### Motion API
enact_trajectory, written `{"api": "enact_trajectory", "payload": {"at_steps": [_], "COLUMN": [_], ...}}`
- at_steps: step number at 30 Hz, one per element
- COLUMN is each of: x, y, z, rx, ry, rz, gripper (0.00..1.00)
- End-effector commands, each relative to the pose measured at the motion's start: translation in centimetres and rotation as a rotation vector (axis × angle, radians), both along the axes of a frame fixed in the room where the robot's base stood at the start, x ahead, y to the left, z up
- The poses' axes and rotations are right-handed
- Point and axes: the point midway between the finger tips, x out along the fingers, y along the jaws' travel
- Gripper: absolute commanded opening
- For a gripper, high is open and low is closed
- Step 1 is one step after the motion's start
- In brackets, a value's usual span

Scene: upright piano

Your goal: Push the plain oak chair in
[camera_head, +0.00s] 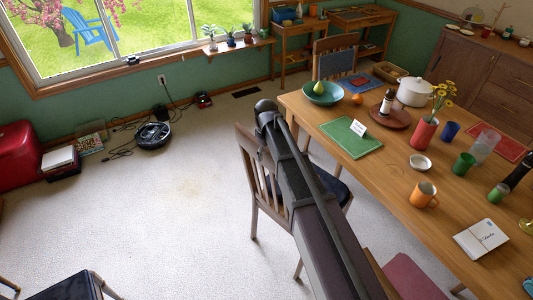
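A wooden slat-back chair (266,205) stands at the left long side of the table (389,210). Its back faces left into the room, and its dark seat (334,183) is on the table side. My arm crosses in front of this chair and hides part of its back and seat. A second wooden chair (335,45) stands at the far end of the table. A chair with a dull red seat (412,279) shows partly at the bottom. I cannot tell for sure which is the plain oak one. My gripper is not visible; only arm links show.
The pale carpet (150,225) left of the chair is mostly clear. A robot vacuum (153,135) and cables lie by the window wall. A dark-seated stool or chair (75,286) stands bottom left.

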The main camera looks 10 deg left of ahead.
Motion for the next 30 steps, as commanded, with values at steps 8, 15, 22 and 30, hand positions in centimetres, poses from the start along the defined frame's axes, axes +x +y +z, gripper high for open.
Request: {"api": "enact_trajectory", "payload": {"at_steps": [8, 15, 22, 30], "x": [-0.1, -0.1, 0.0, 0.0], "y": [0.1, 0.0, 0.0, 0.0], "z": [1.7, 2.9, 4.0, 5.3], "rx": [0.001, 0.001, 0.000, 0.000], "ry": [0.002, 0.001, 0.000, 0.000], "rz": [0.001, 0.000, 0.000, 0.000], "gripper": [0.71, 0.71, 0.71, 0.71]}}
